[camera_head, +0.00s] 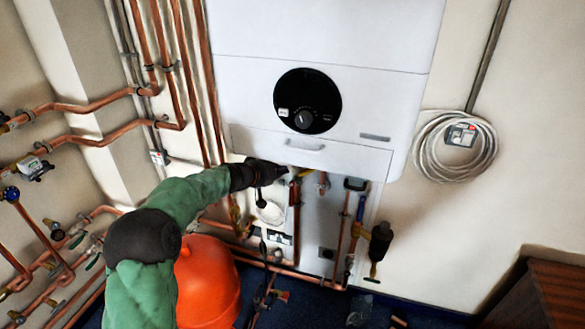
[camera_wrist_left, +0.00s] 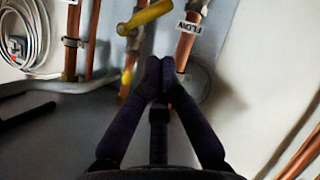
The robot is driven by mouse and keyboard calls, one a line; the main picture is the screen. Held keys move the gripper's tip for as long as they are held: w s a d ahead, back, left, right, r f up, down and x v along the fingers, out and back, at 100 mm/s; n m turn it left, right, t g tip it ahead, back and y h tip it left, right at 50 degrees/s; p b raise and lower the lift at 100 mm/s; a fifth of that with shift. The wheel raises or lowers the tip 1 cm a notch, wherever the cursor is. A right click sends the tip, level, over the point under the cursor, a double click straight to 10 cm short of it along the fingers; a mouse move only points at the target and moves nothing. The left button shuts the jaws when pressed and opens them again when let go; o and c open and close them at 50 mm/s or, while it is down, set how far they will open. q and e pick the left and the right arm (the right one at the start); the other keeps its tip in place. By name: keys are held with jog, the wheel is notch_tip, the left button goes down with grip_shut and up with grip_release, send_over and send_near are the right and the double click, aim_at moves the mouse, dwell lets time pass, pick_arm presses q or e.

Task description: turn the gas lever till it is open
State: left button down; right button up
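The gas lever appears as a yellow handle (camera_wrist_left: 147,16) at the top of the left wrist view, lying slantwise beside copper pipes. In the head view a small yellow part (camera_head: 305,172) shows under the boiler, just right of my left gripper (camera_head: 284,173). My left gripper also shows in the left wrist view (camera_wrist_left: 160,72). Its two dark fingers meet at the tips, with nothing visible between them. The tips are just below the yellow handle in that picture and look apart from it. My right gripper is in neither view.
The white boiler (camera_head: 322,95) hangs right above my left gripper. An orange vessel (camera_head: 207,283) stands under my left arm. A coiled cable (camera_head: 425,150) hangs at right.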

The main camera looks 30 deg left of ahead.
pick_arm(q)
jog(key=a+x, duration=0.1)
jog(key=x, duration=0.8)
jog(key=shift+w+d+m+b, duration=0.3)
jog(key=shift+w+d, duration=0.1)
jog(key=shift+a+f, duration=0.1)
jog(key=shift+f, duration=0.1)
